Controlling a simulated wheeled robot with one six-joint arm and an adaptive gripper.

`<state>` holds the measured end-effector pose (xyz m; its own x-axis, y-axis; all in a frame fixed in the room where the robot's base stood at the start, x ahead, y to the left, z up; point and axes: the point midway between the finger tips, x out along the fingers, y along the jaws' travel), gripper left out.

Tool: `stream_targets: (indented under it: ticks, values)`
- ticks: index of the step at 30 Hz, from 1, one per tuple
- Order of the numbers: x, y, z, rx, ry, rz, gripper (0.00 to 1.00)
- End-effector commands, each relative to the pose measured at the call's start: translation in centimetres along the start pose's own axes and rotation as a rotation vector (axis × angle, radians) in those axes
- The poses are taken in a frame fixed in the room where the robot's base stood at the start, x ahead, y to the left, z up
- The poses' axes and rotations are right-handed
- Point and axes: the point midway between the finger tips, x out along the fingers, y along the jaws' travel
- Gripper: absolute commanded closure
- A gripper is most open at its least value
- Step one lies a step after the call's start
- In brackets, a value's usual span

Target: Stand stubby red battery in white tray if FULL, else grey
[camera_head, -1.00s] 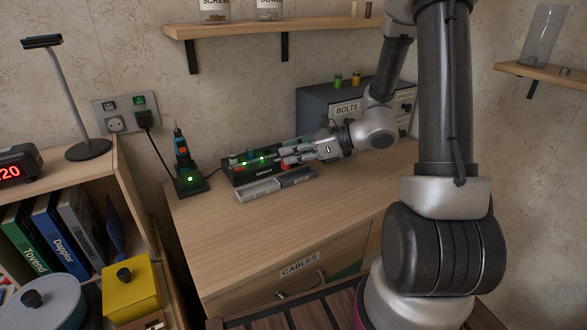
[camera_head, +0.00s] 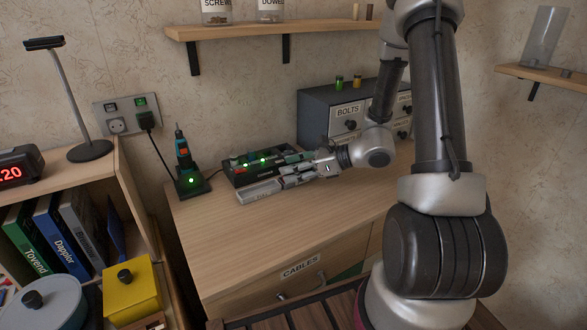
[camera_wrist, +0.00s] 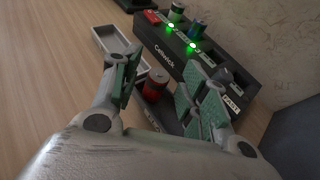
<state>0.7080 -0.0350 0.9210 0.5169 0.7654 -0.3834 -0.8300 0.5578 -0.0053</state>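The stubby red battery (camera_wrist: 155,86) stands between the two fingers in the wrist view, over the grey tray (camera_wrist: 164,114); it appears to rest in the tray, though its base is not clear. My gripper (camera_wrist: 167,78) is open around it, with visible gaps between the battery and the green finger pads. In the head view my gripper (camera_head: 285,178) is low in front of the charger and hides the battery and most of the grey tray. The white tray (camera_head: 258,193) lies to the left; it looks empty in the wrist view (camera_wrist: 111,42).
The black charger (camera_wrist: 164,56) stands behind the trays with green lights lit and several cells in it. A screwdriver on a stand (camera_head: 184,160) is to its left. The drawer cabinet (camera_head: 315,115) stands behind my arm. The front of the desk (camera_head: 265,235) is clear.

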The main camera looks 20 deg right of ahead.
Motion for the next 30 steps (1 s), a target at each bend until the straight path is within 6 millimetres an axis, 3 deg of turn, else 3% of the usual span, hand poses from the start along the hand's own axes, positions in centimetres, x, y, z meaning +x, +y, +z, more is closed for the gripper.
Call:
stream_targets:
  ticks: [8, 21, 30]
  values:
    - [-0.5, -0.1, 0.3, -0.001, 0.0, -0.002, 0.56]
    - [-9.5, -0.1, 0.3, 0.0, 0.0, -0.005, 0.56]
    - [-12.2, 0.9, 0.9, -0.053, 0.021, 0.032, 0.56]
